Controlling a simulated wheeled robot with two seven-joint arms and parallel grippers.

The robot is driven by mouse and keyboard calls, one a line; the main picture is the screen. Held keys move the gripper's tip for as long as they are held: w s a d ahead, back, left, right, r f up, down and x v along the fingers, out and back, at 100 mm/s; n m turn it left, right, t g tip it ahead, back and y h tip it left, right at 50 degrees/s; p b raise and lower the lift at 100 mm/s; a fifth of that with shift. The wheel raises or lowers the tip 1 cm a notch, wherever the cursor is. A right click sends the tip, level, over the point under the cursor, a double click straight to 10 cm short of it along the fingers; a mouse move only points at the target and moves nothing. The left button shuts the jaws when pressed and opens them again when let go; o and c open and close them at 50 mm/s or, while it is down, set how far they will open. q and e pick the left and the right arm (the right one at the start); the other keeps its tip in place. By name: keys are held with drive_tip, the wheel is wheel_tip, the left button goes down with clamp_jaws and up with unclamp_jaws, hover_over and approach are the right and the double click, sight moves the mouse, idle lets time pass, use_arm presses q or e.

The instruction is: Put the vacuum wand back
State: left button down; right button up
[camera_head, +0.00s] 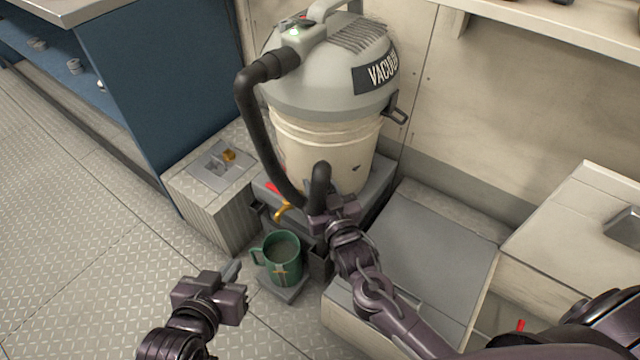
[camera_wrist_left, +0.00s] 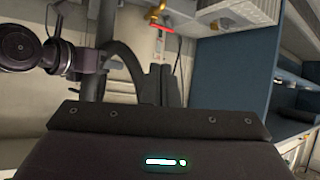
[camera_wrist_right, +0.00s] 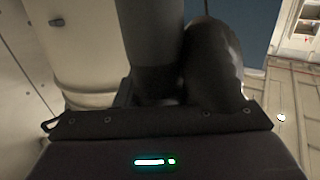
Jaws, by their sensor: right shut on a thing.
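The vacuum (camera_head: 325,75) is a grey-topped drum with a cream body. Its black hose (camera_head: 255,130) loops down from the lid to the front of its base. My right gripper (camera_head: 325,208) is shut on the vacuum wand (camera_head: 319,185) at the hose's lower end, in front of the drum. In the right wrist view, a grey tube (camera_wrist_right: 155,35) and a darker tube (camera_wrist_right: 212,70) rise from between the jaws; the fingertips are hidden. My left gripper (camera_head: 235,272) is empty, left of the green mug. Its two fingers look together in the left wrist view (camera_wrist_left: 163,85).
A green mug (camera_head: 282,258) stands on a small ledge below a brass tap (camera_head: 283,210). A dark open holder (camera_head: 318,262) is beside it, partly hidden by my right arm. A ribbed box (camera_head: 205,195) stands left; a grey-topped bench (camera_head: 425,250) is right. Floor at left is clear.

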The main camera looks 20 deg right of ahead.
drive_tip(key=o, duration=1.1)
drive_tip(key=shift+c, duration=0.2)
